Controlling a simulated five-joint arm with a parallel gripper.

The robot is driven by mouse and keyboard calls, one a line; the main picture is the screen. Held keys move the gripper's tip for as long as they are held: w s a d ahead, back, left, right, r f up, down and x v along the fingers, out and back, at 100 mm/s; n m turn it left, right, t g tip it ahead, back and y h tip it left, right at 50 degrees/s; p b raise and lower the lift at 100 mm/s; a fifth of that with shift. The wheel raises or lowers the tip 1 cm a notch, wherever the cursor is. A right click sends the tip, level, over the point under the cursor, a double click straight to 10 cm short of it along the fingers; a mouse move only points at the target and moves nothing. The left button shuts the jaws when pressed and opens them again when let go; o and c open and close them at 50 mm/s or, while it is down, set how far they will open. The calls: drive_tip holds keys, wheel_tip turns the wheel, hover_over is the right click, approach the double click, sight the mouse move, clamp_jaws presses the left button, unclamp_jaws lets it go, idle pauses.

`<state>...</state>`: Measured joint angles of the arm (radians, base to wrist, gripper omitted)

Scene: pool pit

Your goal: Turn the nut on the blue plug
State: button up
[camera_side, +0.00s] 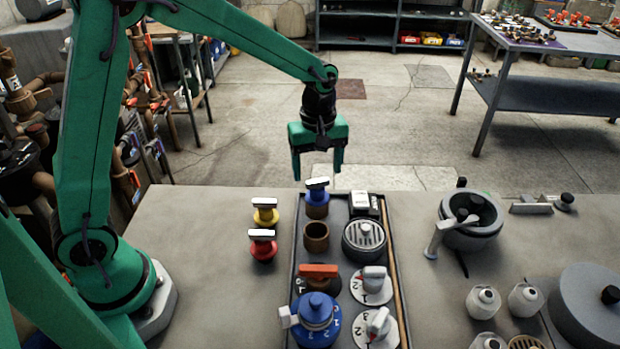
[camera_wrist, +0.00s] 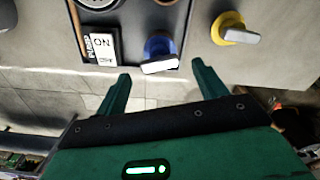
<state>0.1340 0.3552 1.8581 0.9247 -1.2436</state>
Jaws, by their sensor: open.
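The blue plug (camera_side: 317,196) stands upright in a brown round socket at the back left of the dark tray (camera_side: 294,265). A white-faced bar (camera_side: 317,182) tops it, which I take for its nut. My gripper (camera_side: 317,170) is open and empty, pointing down above the plug in the side view. In the wrist view the blue plug (camera_wrist: 159,46) and its white bar (camera_wrist: 160,64) lie just beyond the gap between the fingertips (camera_wrist: 161,72). I see no contact. The socket below the plug is partly hidden.
A yellow plug (camera_side: 265,214) and a red plug (camera_side: 263,247) stand left of the tray. The tray also holds an empty brown socket (camera_side: 316,237), a white switch box (camera_side: 363,204), a round grille (camera_side: 364,240), and several knobs. A grey pot (camera_side: 470,222) stands to the right.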

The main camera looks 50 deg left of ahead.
sight(317, 183)
drive_tip(key=shift+f, duration=1.35)
drive_tip(key=c, duration=1)
